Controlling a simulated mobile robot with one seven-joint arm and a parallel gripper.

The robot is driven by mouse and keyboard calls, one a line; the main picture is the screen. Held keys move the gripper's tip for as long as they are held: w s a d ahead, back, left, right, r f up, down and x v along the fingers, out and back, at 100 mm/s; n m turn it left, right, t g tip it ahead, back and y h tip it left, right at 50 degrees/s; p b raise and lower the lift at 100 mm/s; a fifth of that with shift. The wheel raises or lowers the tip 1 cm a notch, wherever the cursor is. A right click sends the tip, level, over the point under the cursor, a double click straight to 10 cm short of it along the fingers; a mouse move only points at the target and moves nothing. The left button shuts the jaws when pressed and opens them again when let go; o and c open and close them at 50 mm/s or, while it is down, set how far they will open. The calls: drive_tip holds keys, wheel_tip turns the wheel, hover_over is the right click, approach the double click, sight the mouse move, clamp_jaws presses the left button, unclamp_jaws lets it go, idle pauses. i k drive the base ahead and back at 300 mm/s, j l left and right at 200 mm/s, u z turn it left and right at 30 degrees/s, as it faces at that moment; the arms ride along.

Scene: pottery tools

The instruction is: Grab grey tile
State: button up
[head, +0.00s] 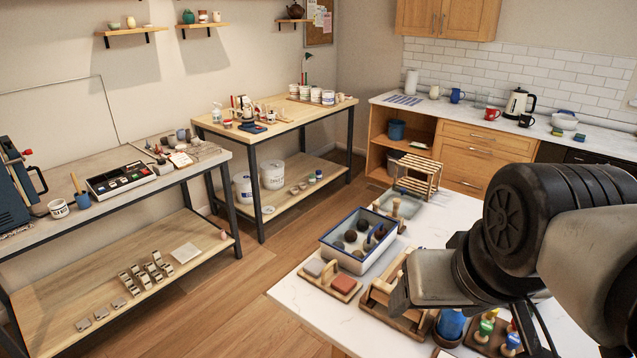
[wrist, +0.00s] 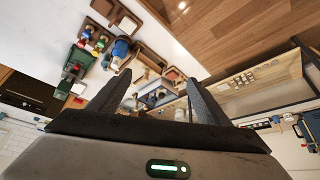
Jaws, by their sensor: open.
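A grey tile (head: 315,267) lies beside a reddish tile (head: 343,283) on a small wooden board (head: 328,288) near the left edge of the white table. Other flat grey pieces (head: 101,314) lie on the lower shelf of the left bench. My gripper (wrist: 159,76) is open and empty in the wrist view, its two dark fingers spread apart. In the head view my arm reaches in from the right, above the table and to the right of the board. I cannot make out the grey tile clearly in the wrist view.
A blue-rimmed white basin (head: 358,262) with dark round items stands behind the board. A wooden frame (head: 385,300) is to the board's right. A blue bottle (head: 451,323) and colourful-handled tools (head: 487,327) stand under my arm. Bare tabletop (head: 300,300) lies at front left.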

sight(315, 268)
drive_tip(key=u, duration=0.45)
drive_tip(key=z, duration=0.35)
drive_tip(key=i+j+z, duration=0.2)
drive_tip(key=j, duration=0.15)
drive_tip(key=i+j+z, duration=0.1)
drive_tip(key=j+z, duration=0.15)
drive_tip(key=i+j+z, duration=0.2)
drive_tip(key=j, duration=0.25)
drive_tip(key=j+z, duration=0.15)
drive_tip(key=j, duration=1)
drive_tip(key=i+j, duration=0.2)
drive_tip(key=j, duration=0.15)
